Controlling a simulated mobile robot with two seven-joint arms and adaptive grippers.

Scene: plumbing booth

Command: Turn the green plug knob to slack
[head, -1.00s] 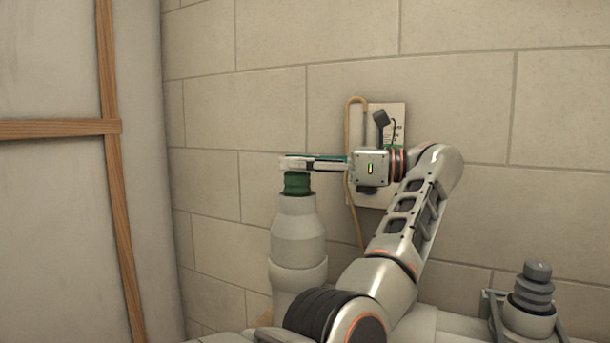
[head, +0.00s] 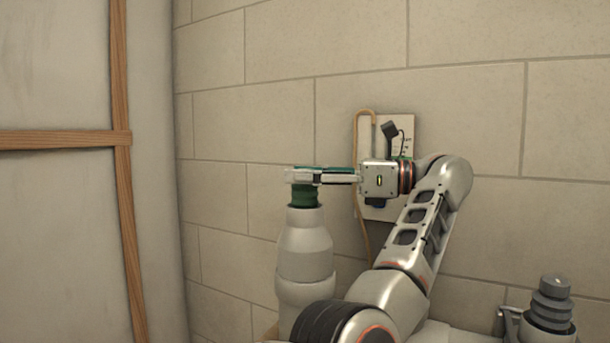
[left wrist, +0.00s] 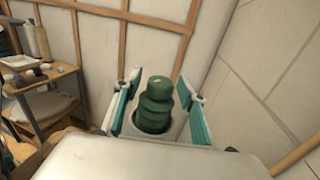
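The green plug knob (head: 305,196) is a stepped, ribbed piece standing upright on top of a pale grey bottle-shaped body (head: 305,250). In the left wrist view the knob (left wrist: 160,105) stands between the two fingers of my left gripper (left wrist: 160,108). A gap shows on each side of it, so the gripper is open around the knob and not closed on it. In the head view my left gripper (head: 305,176) reaches level from the right, its fingers at the knob's top and hiding that part. My right gripper is not in view.
A pale panel with a label (head: 400,135) and a tan looped tube (head: 358,150) is on the block wall behind my arm. A grey stepped piece (head: 553,300) stands at the lower right. A wooden shelf (left wrist: 50,100) with bottles is at the left in the wrist view.

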